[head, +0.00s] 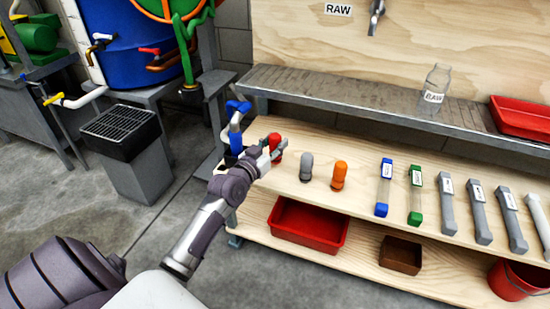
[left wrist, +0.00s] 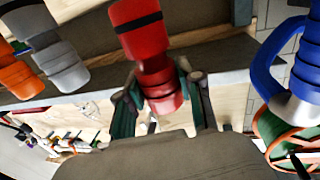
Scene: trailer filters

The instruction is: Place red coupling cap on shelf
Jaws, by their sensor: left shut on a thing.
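The red coupling cap (head: 275,142) is at the left end of the wooden shelf (head: 318,202) in the head view. My left gripper (head: 277,154) is shut on it. In the left wrist view the red cap (left wrist: 150,60) stands between the two fingers of my left gripper (left wrist: 160,98), which sit on either side of its narrow part. I cannot tell whether the cap touches the shelf. My right gripper is not in view.
A grey cap (head: 306,167) and an orange cap (head: 340,175) stand to the right on the shelf. A blue-handled thing (head: 236,130) is close on the left. Blue and green filter tubes (head: 415,190) and several grey ones lie further right. A metal ledge (head: 340,100) runs behind.

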